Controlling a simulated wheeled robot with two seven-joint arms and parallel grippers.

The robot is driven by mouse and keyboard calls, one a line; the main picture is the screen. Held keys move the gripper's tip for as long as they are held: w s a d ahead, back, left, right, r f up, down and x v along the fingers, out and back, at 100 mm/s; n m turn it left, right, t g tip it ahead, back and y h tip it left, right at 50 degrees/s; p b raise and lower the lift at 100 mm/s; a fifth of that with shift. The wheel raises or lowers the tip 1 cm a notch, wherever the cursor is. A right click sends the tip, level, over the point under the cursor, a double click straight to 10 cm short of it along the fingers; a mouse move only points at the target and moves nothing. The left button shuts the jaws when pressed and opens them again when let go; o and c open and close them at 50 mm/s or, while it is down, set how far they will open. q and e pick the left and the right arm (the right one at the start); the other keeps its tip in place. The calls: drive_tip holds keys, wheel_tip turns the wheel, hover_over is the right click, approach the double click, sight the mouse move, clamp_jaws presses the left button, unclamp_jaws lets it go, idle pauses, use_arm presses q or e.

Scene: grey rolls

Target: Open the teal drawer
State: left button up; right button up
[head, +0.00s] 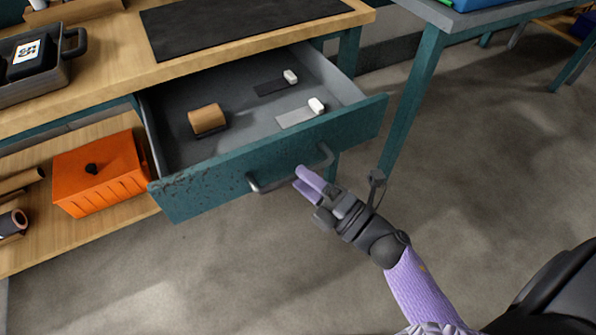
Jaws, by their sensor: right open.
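The teal drawer (270,165) is pulled out from under the wooden workbench, and its grey inside shows. Its curved metal handle (290,174) is on the front face. My right gripper (303,183), with two purple fingers, is open just in front of the handle at its right half. The fingertips are close to the handle; I cannot tell whether they touch it. Nothing is held between them. My left gripper is not in view.
In the drawer lie a tan roll (207,119) and two small white objects (316,105) near flat strips. An orange box (98,172) sits on the lower shelf at left. A dark mat (240,22) covers part of the benchtop (110,62). The floor (470,150) at right is clear.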

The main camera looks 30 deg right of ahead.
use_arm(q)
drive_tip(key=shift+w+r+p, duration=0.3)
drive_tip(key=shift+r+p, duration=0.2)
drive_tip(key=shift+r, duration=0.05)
use_arm(e)
drive_tip(key=v, duration=0.8)
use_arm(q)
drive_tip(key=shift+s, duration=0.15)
